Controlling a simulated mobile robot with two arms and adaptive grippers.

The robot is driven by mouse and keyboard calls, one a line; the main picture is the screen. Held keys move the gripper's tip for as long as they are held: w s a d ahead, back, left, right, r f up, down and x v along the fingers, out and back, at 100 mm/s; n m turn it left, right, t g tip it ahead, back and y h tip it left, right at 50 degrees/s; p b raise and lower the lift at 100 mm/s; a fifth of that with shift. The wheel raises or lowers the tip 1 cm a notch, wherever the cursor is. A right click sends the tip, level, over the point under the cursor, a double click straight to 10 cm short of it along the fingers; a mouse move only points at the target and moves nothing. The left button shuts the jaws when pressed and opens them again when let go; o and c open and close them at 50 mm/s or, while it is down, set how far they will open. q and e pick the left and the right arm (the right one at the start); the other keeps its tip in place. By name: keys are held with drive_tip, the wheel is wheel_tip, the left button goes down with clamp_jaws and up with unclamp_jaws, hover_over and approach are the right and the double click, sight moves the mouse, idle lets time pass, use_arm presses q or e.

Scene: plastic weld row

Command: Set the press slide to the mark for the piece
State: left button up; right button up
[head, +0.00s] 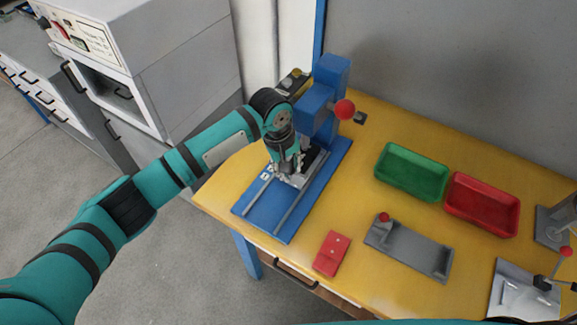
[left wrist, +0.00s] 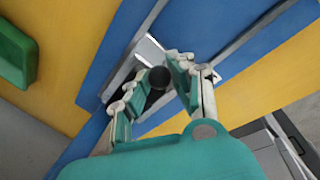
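The press (head: 318,105) is blue with a red ball handle and stands at the back left of the yellow table. Its blue base (head: 262,215) carries two grey rails. The grey slide (head: 313,165) sits on the rails below the press head, partly hidden by my gripper. It also shows in the left wrist view (left wrist: 147,52) with a black knob (left wrist: 159,77). My left gripper (head: 288,172) points down over the slide. Its fingers (left wrist: 158,72) are apart, one on each side of the knob; contact is unclear. Small white markings (head: 267,171) on the base are unreadable. My right gripper is out of view.
A red block (head: 332,254) lies in front of the press. A grey fixture (head: 408,248) with a red knob is right of it. Green (head: 412,172) and red (head: 481,205) trays stand behind. More metal equipment (head: 520,293) is at the right edge.

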use_arm(q)
drive_tip(key=shift+o, duration=1)
drive_tip(key=shift+w+d+r, duration=0.1)
drive_tip(key=shift+w+r, duration=0.1)
drive_tip(key=shift+o, duration=1.5)
drive_tip(key=shift+f, duration=0.15)
wheel_tip(320, 180, up, 12)
drive_tip(key=a, duration=0.2)
drive_tip(key=shift+s, duration=0.4)
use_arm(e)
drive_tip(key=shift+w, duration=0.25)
use_arm(q)
drive_tip(key=shift+f, duration=0.2)
